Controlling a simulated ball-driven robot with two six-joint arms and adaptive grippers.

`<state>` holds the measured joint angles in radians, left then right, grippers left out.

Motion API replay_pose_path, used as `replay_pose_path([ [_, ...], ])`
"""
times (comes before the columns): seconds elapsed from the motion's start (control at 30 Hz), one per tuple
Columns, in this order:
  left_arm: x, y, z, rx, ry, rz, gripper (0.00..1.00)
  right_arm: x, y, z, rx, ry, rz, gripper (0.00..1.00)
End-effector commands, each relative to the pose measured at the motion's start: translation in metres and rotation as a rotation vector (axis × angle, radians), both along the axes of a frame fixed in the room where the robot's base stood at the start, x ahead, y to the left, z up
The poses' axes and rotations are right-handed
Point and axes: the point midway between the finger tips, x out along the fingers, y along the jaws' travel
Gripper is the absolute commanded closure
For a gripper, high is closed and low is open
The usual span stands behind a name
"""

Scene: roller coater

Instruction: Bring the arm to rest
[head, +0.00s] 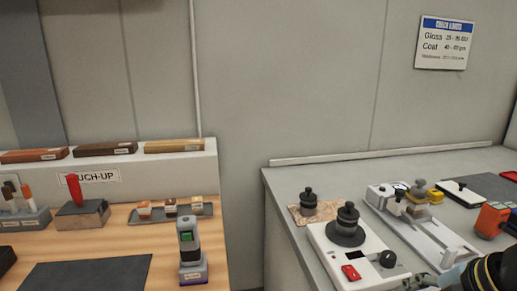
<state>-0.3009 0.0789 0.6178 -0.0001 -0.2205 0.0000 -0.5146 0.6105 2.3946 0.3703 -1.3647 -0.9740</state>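Part of my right arm shows at the bottom right corner, with a yellow and black ring. The grey part at its left end looks like my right gripper (428,282), cut off by the lower edge. Its fingers are too cropped to tell whether they are open or shut. It appears close to the front right of the white device with a red switch, and I cannot tell whether they touch. My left gripper is not in view.
On the grey bench (290,215) stand a white device (335,245) with a black knob, a slide apparatus (420,225) and an orange tool (492,220). The wooden touch-up bench (120,225) holds a handheld meter (190,250) and a dark mat (85,274). A gap separates the benches.

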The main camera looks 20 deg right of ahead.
Motion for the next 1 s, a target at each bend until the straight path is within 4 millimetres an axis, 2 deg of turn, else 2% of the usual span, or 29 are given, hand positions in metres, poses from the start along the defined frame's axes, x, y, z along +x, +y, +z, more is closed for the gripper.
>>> replay_pose_path([
  [0.03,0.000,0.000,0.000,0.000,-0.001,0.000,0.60,-0.008,0.010,-0.003,0.071,0.009,-0.169,0.30],
  [0.2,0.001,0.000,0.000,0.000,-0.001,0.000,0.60,-0.028,0.026,-0.009,0.238,0.034,-0.669,0.30],
  [0.47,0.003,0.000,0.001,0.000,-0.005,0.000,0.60,-0.056,0.044,-0.011,0.413,0.059,-1.281,0.30],
  [0.5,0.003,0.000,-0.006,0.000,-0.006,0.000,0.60,-0.051,0.041,-0.033,0.400,0.063,-1.276,0.30],
  [0.67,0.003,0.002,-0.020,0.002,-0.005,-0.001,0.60,-0.042,0.035,-0.105,0.383,0.082,-1.280,0.30],
  [0.77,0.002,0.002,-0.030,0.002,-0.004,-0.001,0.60,-0.040,0.031,-0.156,0.373,0.096,-1.287,0.30],
  [0.87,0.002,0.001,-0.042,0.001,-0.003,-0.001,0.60,-0.043,0.027,-0.217,0.362,0.113,-1.295,0.30],
  [0.97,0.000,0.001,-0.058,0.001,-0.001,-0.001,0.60,-0.057,0.021,-0.291,0.346,0.135,-1.307,0.30],
  [1.0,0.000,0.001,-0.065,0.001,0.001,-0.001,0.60,-0.066,0.018,-0.323,0.339,0.146,-1.312,0.30],
])
